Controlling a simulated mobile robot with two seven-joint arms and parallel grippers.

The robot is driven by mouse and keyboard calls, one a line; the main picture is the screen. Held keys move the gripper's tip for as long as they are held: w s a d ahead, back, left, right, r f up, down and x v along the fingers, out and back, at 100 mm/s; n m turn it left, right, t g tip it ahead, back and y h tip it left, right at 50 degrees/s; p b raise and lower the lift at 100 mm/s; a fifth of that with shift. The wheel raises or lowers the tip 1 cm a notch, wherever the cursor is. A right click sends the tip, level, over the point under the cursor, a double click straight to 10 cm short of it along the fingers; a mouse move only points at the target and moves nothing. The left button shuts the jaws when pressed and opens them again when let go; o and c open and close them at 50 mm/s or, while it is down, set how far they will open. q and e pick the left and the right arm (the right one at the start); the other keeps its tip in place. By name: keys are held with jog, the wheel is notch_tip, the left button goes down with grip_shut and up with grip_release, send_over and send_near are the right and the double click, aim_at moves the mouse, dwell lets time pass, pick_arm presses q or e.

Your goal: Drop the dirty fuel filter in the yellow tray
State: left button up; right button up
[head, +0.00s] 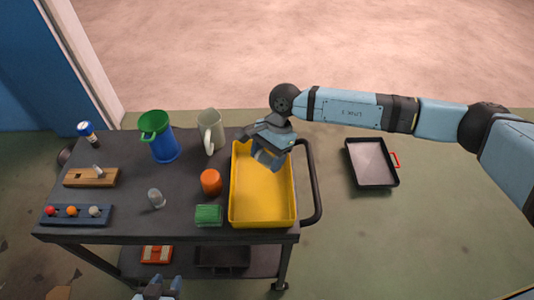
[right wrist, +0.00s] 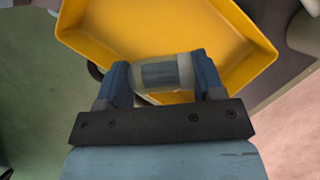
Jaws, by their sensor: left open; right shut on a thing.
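My right gripper (head: 266,163) is over the back part of the yellow tray (head: 262,219), on the right end of the cart. It is shut on the fuel filter (right wrist: 163,74), a grey cylinder with a darker middle and pale ends, lying crosswise between the fingers in the right wrist view. The yellow tray (right wrist: 215,32) is behind it there, and the bare floor of the tray shows. In the head view the filter is mostly hidden by the gripper. My left gripper (head: 158,288) is open and empty at the bottom edge, in front of the cart.
A black floor tray (head: 372,165) lies right of the cart handle (head: 316,185).

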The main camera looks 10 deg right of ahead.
jog(key=o, duration=1.1)
jog(key=shift+c, duration=0.2)
jog(key=shift+r, duration=0.1)
jog(key=b+v, duration=0.1)
jog(key=v, duration=1.2)
jog(key=shift+w+d+r, duration=0.15)
jog(key=shift+d+r, duration=0.05)
jog(key=shift+r, duration=0.05)
